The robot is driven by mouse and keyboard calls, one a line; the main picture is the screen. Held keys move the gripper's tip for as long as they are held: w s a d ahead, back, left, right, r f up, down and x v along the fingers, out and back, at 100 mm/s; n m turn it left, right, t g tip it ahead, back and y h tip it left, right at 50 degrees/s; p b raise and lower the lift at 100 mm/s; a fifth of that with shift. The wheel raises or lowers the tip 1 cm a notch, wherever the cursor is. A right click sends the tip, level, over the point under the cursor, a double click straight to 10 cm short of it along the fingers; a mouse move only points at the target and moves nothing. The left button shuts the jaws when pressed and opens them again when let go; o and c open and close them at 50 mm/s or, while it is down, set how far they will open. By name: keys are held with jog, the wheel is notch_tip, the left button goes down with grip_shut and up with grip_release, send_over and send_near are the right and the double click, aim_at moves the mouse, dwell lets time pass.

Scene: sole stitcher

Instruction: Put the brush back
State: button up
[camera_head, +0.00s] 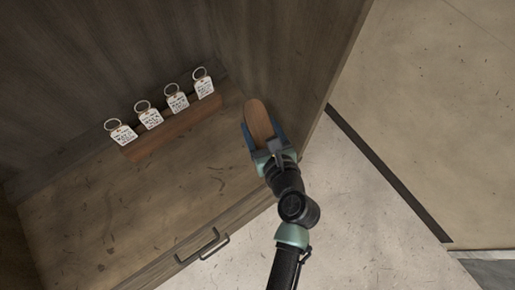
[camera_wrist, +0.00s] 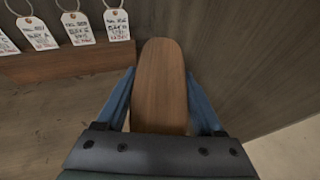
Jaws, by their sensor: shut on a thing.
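The brush (camera_head: 259,120) shows as a long brown wooden back with a rounded end. My gripper (camera_head: 264,137) is shut on it, with one blue finger along each side. In the wrist view the brush (camera_wrist: 160,85) sits between the two blue fingers (camera_wrist: 160,100) and its rounded end points away from my wrist. It is over the right end of the wooden shelf top, close to the side panel. Any bristles are hidden beneath the wooden back. I cannot tell whether the brush touches the surface.
A wooden strip (camera_head: 172,130) with several white tags on rings (camera_head: 150,117) stands at the back of the wooden surface (camera_head: 110,205). A side panel (camera_head: 290,60) rises at the right. A drawer handle (camera_head: 203,247) is on the front. The surface's left part is clear.

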aim_at(258, 122)
jog(key=w+f+n+y+b, duration=0.1)
jog(key=f+b, duration=0.1)
jog(key=b, duration=0.1)
jog(key=shift+w+d+n+g+y, duration=0.1)
jog(key=shift+w+n+g+y, duration=0.2)
jog(key=shift+w+g+y, duration=0.1)
jog(key=n+y+b, duration=0.1)
jog(key=b, duration=0.1)
jog(key=w+g+y+b, duration=0.1)
jog(key=shift+a+f+n+b, duration=0.1)
jog(key=shift+a+n+b, duration=0.2)
jog(key=shift+n+b, duration=0.1)
notch_tip(258, 122, down, 10)
jog(key=shift+s+r+b, duration=0.1)
jog(key=shift+r+b, duration=0.05)
jog(key=shift+b, duration=1.1)
jog(key=o, duration=1.5)
jog(key=shift+c, duration=0.2)
